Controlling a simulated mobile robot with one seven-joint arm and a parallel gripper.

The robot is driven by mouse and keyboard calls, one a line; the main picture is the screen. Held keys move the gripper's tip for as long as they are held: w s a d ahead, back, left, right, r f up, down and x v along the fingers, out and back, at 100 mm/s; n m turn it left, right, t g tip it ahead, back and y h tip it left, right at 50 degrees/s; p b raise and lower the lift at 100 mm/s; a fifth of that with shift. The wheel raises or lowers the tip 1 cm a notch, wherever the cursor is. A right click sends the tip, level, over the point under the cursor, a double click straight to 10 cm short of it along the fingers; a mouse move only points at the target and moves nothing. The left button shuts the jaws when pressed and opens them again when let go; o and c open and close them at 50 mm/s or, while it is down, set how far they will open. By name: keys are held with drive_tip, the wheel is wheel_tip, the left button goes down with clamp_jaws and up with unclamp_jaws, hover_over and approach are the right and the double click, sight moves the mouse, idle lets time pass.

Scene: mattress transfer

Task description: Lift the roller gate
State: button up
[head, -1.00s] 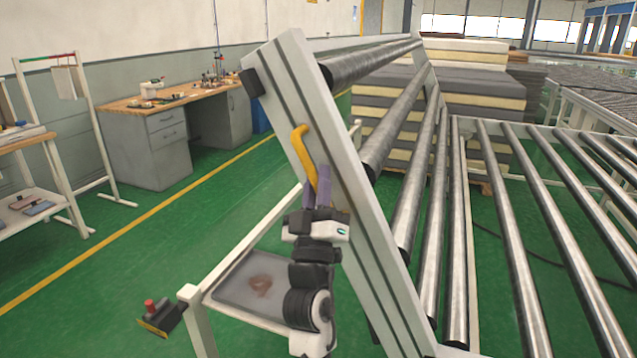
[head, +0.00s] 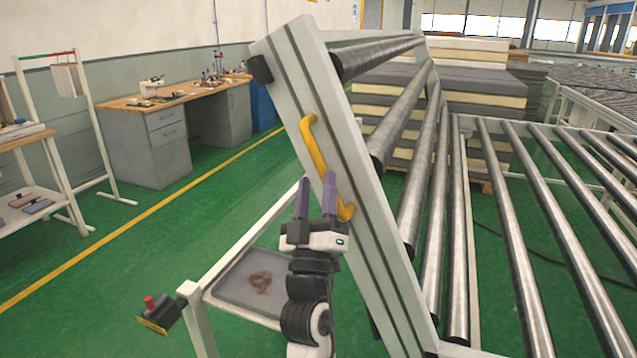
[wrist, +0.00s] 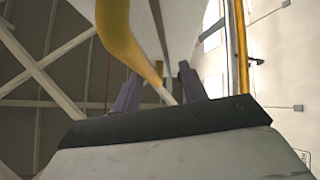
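The roller gate (head: 350,170) is a pale frame with dark stripes and metal rollers, standing raised and steeply tilted. A bent yellow handle (head: 313,145) is fixed to its near side rail. My gripper (head: 316,188) is at the lower part of this handle, with its two purple fingers pointing up and spread apart. In the head view the handle's lower end shows to the right of the right finger. In the wrist view the handle (wrist: 122,35) comes down close to the open fingers (wrist: 160,90); I cannot tell whether they touch it.
Fixed conveyor rollers (head: 535,220) lie to the right of the gate. Stacked mattresses (head: 480,80) stand behind. A grey tray (head: 245,285) and a red button box (head: 155,315) are at the lower left. A workbench (head: 165,130) stands by the wall, with clear green floor before it.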

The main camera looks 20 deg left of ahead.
drive_tip(key=b+v, duration=0.5)
drive_tip(key=v, duration=0.6)
drive_tip(key=shift+d+f, duration=0.1)
